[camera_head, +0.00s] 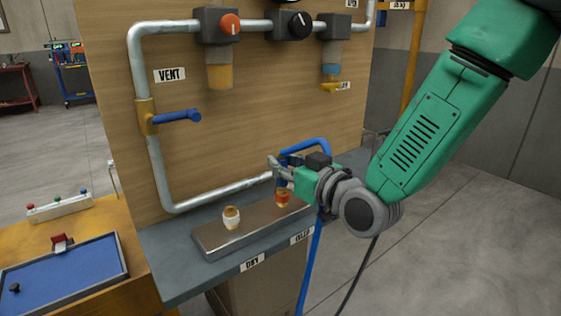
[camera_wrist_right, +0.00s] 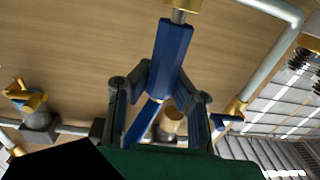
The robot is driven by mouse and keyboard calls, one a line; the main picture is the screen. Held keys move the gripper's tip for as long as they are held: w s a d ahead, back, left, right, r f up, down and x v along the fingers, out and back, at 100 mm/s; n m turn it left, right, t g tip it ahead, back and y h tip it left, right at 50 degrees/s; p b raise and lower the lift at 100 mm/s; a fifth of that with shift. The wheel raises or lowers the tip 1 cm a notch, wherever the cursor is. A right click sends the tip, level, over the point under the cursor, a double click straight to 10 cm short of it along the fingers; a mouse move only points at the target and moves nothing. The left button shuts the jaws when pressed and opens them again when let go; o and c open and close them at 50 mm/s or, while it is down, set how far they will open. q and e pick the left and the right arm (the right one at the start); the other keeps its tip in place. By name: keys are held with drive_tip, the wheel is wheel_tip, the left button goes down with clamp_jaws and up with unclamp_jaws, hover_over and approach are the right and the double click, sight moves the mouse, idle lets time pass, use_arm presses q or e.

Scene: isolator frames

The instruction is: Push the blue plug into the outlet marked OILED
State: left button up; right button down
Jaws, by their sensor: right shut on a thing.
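My right gripper (camera_head: 280,171) is shut on the blue plug (camera_wrist_right: 173,52), whose body stands between the two fingers (camera_wrist_right: 163,90) in the wrist view. The plug's metal tip meets a brass fitting (camera_wrist_right: 183,4) at the top edge of that view; how far it is in, I cannot tell. In the head view the gripper is right above the red-collared outlet (camera_head: 283,197), behind the OILED label (camera_head: 302,235), and hides most of the plug. The white-collared outlet (camera_head: 231,217), behind the DRY label (camera_head: 252,262), stands free. My left gripper is not in view.
A blue hose (camera_head: 312,262) loops over behind the gripper and hangs past the shelf edge. A wooden panel (camera_head: 215,130) with pipes, knobs and a blue-handled valve (camera_head: 178,117) stands behind. A blue tray (camera_head: 70,272) lies at the left.

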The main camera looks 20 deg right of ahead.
drive_tip(key=shift+f+b, duration=0.3)
drive_tip(key=shift+f, duration=0.15)
drive_tip(key=c, duration=1.5)
unclamp_jaws()
drive_tip(key=shift+o, duration=0.2)
drive_tip(key=v, duration=0.7)
drive_tip(key=shift+s, duration=0.2)
drive_tip(key=shift+d+f, duration=0.1)
drive_tip(key=shift+d, duration=0.05)
